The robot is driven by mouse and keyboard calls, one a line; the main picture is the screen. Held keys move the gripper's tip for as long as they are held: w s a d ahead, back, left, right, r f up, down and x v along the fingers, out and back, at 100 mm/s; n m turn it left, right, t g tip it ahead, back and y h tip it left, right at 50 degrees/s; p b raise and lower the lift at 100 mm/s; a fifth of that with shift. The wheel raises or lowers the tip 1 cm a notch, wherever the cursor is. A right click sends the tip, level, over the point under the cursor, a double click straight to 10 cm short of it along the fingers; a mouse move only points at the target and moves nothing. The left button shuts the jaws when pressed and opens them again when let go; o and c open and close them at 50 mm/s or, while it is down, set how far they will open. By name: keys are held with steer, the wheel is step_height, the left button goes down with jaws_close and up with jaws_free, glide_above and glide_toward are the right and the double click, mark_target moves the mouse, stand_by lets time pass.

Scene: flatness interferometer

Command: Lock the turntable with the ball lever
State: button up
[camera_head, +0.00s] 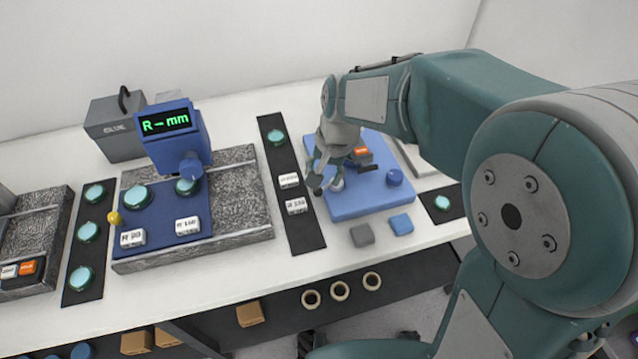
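My gripper (325,182) points down over the left part of a bright blue platform (365,206) right of the middle. A small pale round part (337,185) shows beside its fingertips; I cannot tell whether they touch it. The finger gap is too small and covered to read. On the platform are an orange-topped block (361,152), a short dark bar (369,168) and a blue round knob (394,177). A yellow ball (114,218) stands at the left edge of the dark blue plate on the granite block. No turntable is clearly recognisable; my arm hides part of the platform.
A blue instrument (172,140) reading "R-mm" stands on a granite block (236,205). Black strips (273,155) hold teal discs and white labelled blocks. Grey (362,235) and blue (401,224) small blocks lie before the platform. A grey case (112,130) stands at the back.

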step_height(320, 180, up, 6)
steer(key=d, duration=0.1)
steer(key=shift+s, duration=0.15)
steer(key=shift+r, duration=0.1)
steer(key=s+d+r+n+t+h, duration=0.1)
steer(key=s+d+r+t, duration=0.1)
steer(key=s+d, duration=0.5)
steer(key=s+d+r+n+t+h, duration=0.1)
steer(key=s+d+r+n+t, duration=0.1)
steer(key=s+d, duration=0.5)
steer(key=shift+s+d+r+t, duration=0.2)
steer(key=shift+s+d+t, duration=0.25)
steer(key=shift+s, duration=0.6)
steer(key=shift+c, duration=0.4)
